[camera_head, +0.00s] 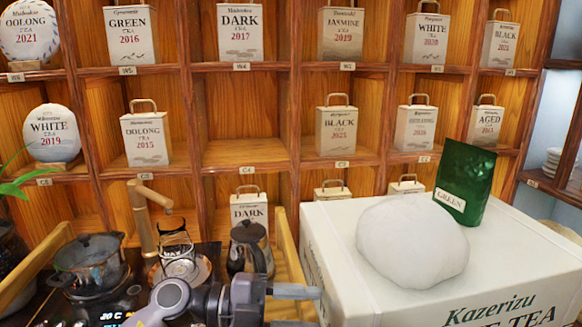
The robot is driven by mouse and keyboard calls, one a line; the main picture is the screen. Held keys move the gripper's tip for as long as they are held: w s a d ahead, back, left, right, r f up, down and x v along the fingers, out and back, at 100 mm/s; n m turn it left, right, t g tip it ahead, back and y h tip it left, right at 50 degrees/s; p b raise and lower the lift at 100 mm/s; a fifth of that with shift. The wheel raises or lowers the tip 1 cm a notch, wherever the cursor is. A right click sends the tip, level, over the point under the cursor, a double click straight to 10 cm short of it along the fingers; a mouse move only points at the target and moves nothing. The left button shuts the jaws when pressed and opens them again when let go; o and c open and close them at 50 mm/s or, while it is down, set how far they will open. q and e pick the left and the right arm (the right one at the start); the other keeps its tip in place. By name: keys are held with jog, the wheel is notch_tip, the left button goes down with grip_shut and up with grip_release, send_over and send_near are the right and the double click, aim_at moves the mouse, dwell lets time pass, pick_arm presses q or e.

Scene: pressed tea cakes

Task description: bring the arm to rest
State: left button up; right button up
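My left gripper (308,307) is at the bottom middle, with its arm coming in from the lower left. It points right, towards the side of the white tea box. Its two fingers are apart with nothing seen between them; the lower finger is partly cut off by the picture's edge. My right gripper is not in view. A white rounded cake-like bundle (412,243) rests on the white box (480,285) at the right. A green tea pouch (465,180) stands behind it on the same box. Both are apart from my gripper.
A wooden shelf (245,152) with labelled tea packages fills the back; one middle compartment is empty. A dark pot (92,262), a glass on a saucer (180,262) and a dark kettle (248,250) stand close behind my arm. A wooden rail (292,262) runs beside the box.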

pick_arm(q)
jog(key=a+f+n+t+y, duration=0.7)
jog(key=a+f+n+t, duration=0.4)
jog(key=n+t, duration=0.8)
jog(key=s+a+f+n+g+y, duration=0.4)
jog(key=s+a+f, duration=0.1)
jog(key=s+f, duration=0.3)
jog(key=s+a+f+n+g+y, duration=0.3)
jog(key=s+a+f+n+g, duration=0.2)
jog(key=s+f, duration=0.3)
jog(key=shift+s+a+f+y, duration=0.35)
jog(key=shift+a+f+y, duration=0.1)
jog(key=shift+f, duration=0.45)
